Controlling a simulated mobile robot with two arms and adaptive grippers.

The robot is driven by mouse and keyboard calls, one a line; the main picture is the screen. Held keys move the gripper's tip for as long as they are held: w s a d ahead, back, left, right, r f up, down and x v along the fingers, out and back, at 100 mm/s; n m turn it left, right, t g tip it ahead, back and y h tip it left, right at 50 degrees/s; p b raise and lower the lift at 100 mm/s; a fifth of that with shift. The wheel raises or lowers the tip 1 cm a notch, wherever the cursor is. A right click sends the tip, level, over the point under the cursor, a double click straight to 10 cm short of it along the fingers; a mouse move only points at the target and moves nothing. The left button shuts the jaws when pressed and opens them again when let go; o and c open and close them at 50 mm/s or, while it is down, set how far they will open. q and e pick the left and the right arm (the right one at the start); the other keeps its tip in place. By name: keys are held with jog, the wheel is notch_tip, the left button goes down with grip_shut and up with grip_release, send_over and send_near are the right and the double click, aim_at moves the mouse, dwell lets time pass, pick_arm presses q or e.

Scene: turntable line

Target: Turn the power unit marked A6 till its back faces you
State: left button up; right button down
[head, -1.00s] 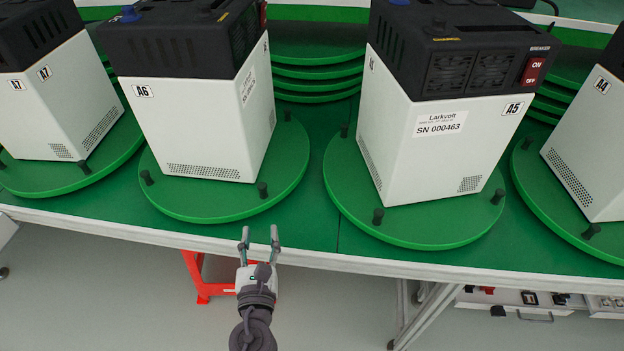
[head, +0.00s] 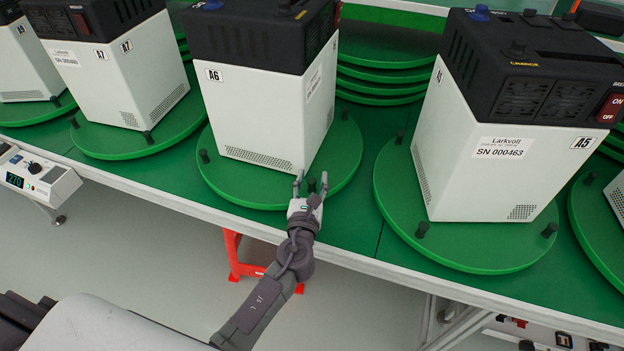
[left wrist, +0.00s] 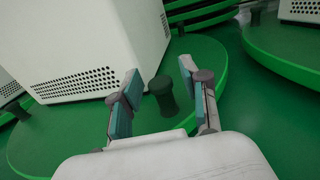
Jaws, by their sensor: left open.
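The power unit marked A6 (head: 255,115) is a white box with a black top, standing upright on a green round turntable (head: 232,187). A plain side with the A6 label and a strip of vent holes faces me; a side with a serial label shows at its right. My left gripper (head: 311,182) is open at the turntable's front edge. In the left wrist view its fingers (left wrist: 158,88) stand on either side of a dark peg (left wrist: 162,95) on the turntable (left wrist: 75,135), with gaps. The unit's vented lower corner (left wrist: 85,45) is just beyond. My right gripper is not in view.
The unit marked A5 (head: 480,165) stands on its own turntable to the right, and A7 (head: 105,80) to the left. Spare green discs (head: 385,75) are stacked behind. A red stool (head: 240,262) is under the table. An instrument box (head: 40,178) is at left.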

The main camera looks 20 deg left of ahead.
pick_arm(q)
grip_shut()
dwell(0.5)
